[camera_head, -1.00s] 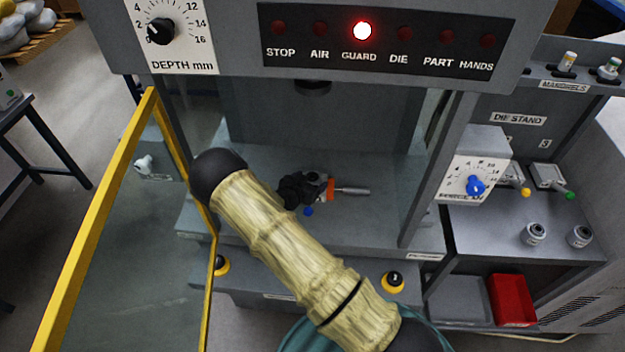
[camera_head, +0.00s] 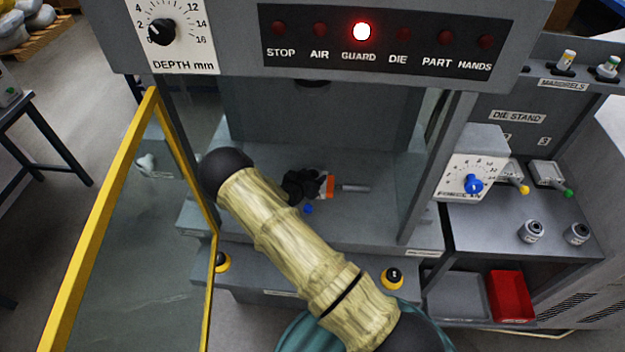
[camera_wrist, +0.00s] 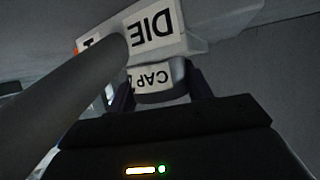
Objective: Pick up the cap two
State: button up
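In the wrist view, a grey rounded piece with a white label reading CAP (camera_wrist: 150,77) sits between the two fingers of my gripper (camera_wrist: 160,92). The label's number is not readable. The fingers flank it closely, but whether they press on it is unclear. A block labelled DIE (camera_wrist: 155,27) lies just beyond it. In the head view my dark gripper (camera_head: 303,186) is low over the press bed, beside an orange-and-white piece (camera_head: 328,187) with a grey rod (camera_head: 354,188). The cap cannot be made out there.
A thick grey cylinder (camera_wrist: 60,105) crosses the wrist view's left side. The yellow-framed guard (camera_head: 105,205) stands open at left; the GUARD lamp (camera_head: 361,31) glows red. At right are a die stand (camera_head: 517,118), two small grey cylinders and a red bin (camera_head: 511,297).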

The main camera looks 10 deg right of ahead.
jog(key=shift+r, duration=0.15)
jog(key=shift+c, duration=0.4)
jog(key=shift+r, duration=0.2)
notch_tip(320, 180, up, 9)
jog(key=b, duration=0.2)
jog(key=shift+r+b, duration=0.2)
jog(key=shift+b, duration=0.2)
